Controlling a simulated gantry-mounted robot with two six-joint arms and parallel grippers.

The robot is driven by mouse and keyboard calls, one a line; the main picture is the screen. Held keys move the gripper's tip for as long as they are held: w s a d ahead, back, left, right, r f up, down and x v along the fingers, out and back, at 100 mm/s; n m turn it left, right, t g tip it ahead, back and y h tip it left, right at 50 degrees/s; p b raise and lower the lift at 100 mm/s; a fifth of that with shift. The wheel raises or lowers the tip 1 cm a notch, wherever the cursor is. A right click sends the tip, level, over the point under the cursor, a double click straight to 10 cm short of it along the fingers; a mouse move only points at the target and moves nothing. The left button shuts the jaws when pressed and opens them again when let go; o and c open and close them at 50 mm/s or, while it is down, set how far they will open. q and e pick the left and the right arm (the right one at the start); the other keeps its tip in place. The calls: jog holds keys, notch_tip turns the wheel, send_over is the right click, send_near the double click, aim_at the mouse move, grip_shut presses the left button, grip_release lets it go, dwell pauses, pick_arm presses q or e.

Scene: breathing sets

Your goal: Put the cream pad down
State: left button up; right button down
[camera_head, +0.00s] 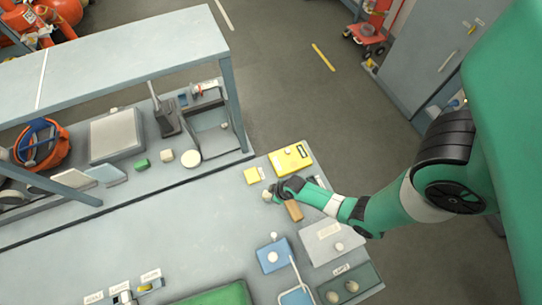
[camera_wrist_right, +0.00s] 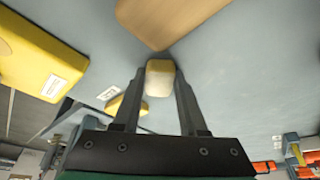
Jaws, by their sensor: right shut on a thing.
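My right gripper (camera_head: 272,193) reaches in from the right over the table and is shut on the cream pad (camera_head: 266,196). In the right wrist view the cream pad (camera_wrist_right: 160,80), small and rounded with a yellowish upper edge, sits between the two fingertips (camera_wrist_right: 158,88). I cannot tell whether the pad touches the table. My left gripper is not in view.
A yellow case (camera_head: 291,159), small yellow block (camera_head: 253,175) and brown block (camera_head: 293,210) lie close to the right gripper. A blue plate (camera_head: 268,256) and grey tray (camera_head: 358,282) lie nearer the front. The table (camera_head: 180,240) left of the gripper is clear.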

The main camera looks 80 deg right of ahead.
jog(key=shift+c, duration=2.2)
grip_release()
jog(key=d+p+v, duration=0.1)
jog(key=p+v, duration=0.6)
jog(key=v, duration=0.5)
jog(key=shift+a+r, duration=0.15)
jog(key=shift+a, duration=0.3)
jog(key=shift+w, duration=0.15)
